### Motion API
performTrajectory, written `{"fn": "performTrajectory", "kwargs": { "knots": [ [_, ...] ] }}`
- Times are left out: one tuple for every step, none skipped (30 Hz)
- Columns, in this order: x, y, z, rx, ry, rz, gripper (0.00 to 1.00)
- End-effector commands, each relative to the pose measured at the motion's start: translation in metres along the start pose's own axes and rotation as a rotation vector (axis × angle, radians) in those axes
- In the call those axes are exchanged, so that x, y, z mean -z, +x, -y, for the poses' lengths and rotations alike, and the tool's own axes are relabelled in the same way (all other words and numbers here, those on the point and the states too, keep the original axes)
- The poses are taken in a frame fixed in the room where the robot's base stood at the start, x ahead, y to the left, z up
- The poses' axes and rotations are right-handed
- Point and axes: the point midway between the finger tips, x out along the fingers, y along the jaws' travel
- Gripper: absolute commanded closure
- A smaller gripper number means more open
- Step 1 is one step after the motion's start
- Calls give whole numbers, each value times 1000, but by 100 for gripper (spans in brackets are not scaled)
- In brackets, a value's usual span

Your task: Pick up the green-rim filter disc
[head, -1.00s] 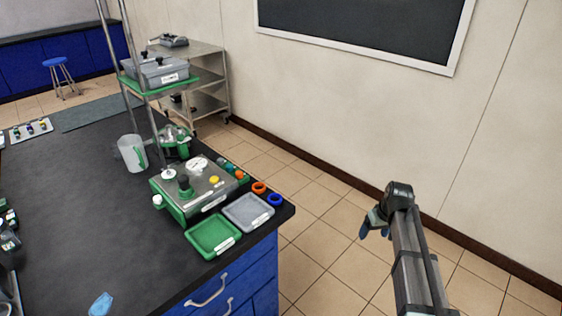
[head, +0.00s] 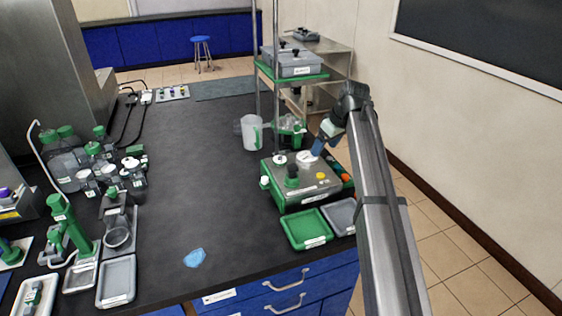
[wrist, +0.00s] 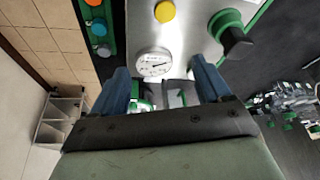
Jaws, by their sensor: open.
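I cannot make out a green-rim filter disc for certain in either current view. The gauge (wrist: 154,63) shows between and beyond the fingertips. A green strip (wrist: 108,33) with several coloured round parts runs along the unit's side.
A green tray (head: 306,228) and a grey tray (head: 341,217) stand in front of the unit. A black-topped knob (head: 292,174) rises from it. A clear jug (head: 251,132) and metal posts (head: 276,105) stand behind. The bench middle (head: 190,180) is mostly clear.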

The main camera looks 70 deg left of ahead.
Motion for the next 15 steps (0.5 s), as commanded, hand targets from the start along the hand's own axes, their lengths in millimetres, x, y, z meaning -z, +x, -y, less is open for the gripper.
{"fn": "performTrajectory", "kwargs": {
  "knots": [
    [28, -6, 14, 9, -42, -7, 23],
    [38, -8, 21, 14, -62, -10, 23],
    [51, -10, 30, 20, -86, -13, 23],
    [59, -12, 36, 24, -102, -16, 23],
    [66, -14, 42, 27, -116, -18, 23],
    [74, -16, 48, 30, -131, -21, 23],
    [78, -18, 51, 32, -139, -23, 23],
    [82, -18, 54, 34, -146, -24, 23],
    [85, -19, 57, 36, -153, -25, 23],
    [87, -19, 59, 37, -157, -26, 23],
    [88, -18, 60, 38, -160, -26, 23],
    [88, -16, 61, 39, -161, -26, 23],
    [88, -14, 61, 39, -162, -26, 23],
    [88, -12, 61, 39, -162, -26, 23],
    [88, -8, 61, 39, -161, -25, 23]
  ]
}}
